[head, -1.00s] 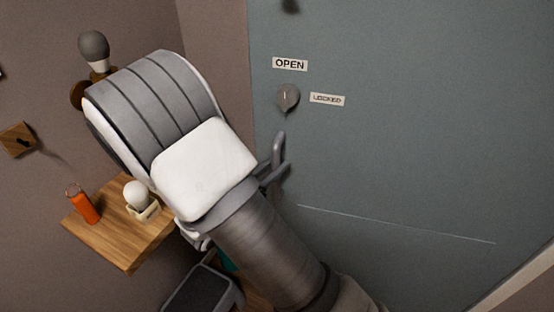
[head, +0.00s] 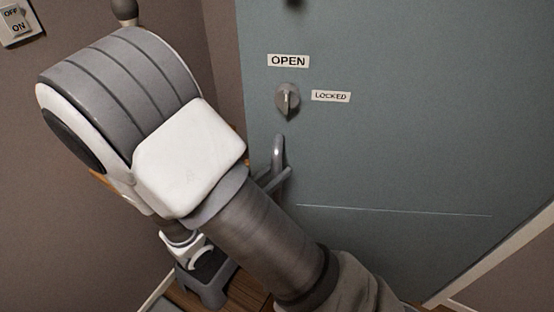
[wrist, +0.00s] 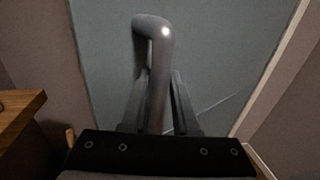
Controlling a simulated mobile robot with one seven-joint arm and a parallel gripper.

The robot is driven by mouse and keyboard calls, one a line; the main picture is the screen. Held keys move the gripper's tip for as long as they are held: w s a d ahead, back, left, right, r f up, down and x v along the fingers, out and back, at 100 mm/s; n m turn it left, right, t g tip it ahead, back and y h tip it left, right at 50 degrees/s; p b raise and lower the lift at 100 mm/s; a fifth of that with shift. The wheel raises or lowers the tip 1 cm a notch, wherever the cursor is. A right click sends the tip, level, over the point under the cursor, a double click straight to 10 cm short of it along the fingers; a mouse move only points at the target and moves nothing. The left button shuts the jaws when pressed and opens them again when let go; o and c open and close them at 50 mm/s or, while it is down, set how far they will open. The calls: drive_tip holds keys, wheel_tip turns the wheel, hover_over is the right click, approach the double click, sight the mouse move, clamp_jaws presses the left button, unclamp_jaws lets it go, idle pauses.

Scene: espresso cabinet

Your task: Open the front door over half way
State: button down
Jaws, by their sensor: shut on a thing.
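The front door (head: 400,150) is a flat blue-grey panel filling the right of the head view. It also fills the middle of the wrist view (wrist: 225,60). Its grey bent-bar handle (head: 278,150) stands out near the door's left edge, below a knob. In the wrist view the handle (wrist: 153,28) rises between the two fingers of my gripper (wrist: 162,74), which is shut on its bar. In the head view my arm hides most of the gripper and the handle's lower part. I see no clear gap at the door's edge.
A grey turn knob (head: 287,99) sits beside OPEN (head: 288,61) and LOCKED (head: 331,96) labels. A light switch (head: 19,22) is on the left wall. A grey stool (head: 205,280) stands low behind my arm. A wooden edge (wrist: 18,115) shows at left in the wrist view.

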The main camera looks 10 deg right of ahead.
drive_tip(key=s, duration=0.7)
drive_tip(key=shift+s+a, duration=0.2)
drive_tip(key=shift+a, duration=0.1)
drive_tip(key=c, duration=0.7)
unclamp_jaws()
drive_tip(key=shift+a, duration=0.1)
drive_tip(key=v, duration=1.7)
drive_tip(key=shift+a, duration=0.1)
